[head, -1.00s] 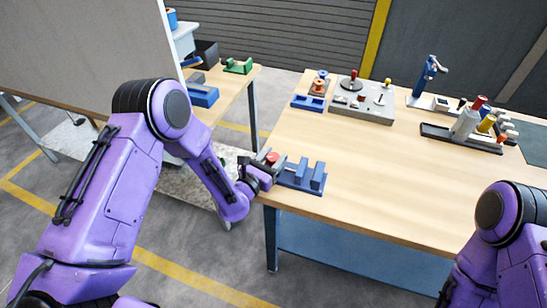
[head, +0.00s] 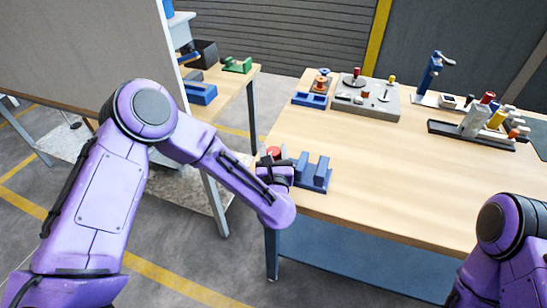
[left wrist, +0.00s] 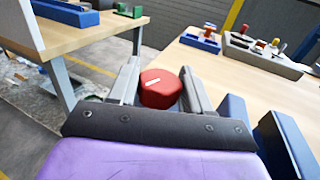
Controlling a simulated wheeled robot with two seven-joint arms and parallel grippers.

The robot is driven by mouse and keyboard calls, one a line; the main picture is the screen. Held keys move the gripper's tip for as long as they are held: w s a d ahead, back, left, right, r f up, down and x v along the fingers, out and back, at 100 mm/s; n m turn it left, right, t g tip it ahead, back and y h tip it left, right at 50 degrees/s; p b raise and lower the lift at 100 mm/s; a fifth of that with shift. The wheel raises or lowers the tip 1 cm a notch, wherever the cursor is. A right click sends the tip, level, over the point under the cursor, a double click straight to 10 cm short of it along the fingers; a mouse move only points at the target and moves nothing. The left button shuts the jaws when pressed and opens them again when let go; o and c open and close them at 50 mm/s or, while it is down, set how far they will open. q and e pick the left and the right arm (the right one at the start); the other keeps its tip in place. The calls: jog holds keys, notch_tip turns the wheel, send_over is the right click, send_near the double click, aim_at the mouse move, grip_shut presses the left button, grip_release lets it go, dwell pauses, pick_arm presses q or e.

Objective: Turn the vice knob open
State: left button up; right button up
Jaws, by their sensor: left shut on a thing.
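The blue vice (head: 316,174) sits at the near left corner of the wooden table; part of it also shows in the left wrist view (left wrist: 282,150). Its red knob (head: 274,152) is on the left side of the vice, at the table's edge. In the left wrist view the knob (left wrist: 158,96) has a slanted white mark on its face. My left gripper (head: 274,162) is shut on the knob, with one grey finger on either side. The jaws hide part of the vice in the head view. My right gripper is out of view; only its arm shows at lower right.
The wooden table (head: 380,180) is clear in the middle. At its back stand a grey fixture block (head: 368,106), a blue clamp stand (head: 432,72) and a dark tray (head: 455,134) of coloured parts. A second table (head: 222,88) stands behind at left.

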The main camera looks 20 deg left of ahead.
pick_arm(q)
jog(key=shift+n+y, duration=0.3)
jog(key=shift+y, duration=0.2)
jog(key=o, duration=0.9)
jog(key=shift+o, duration=0.2)
jog(key=b+v, duration=0.3)
jog(key=v, duration=0.7)
jog(key=shift+d+r+b, duration=0.1)
jog(key=shift+d+b, duration=0.05)
jog(key=shift+b, duration=0.25)
jog(key=shift+s, duration=0.3)
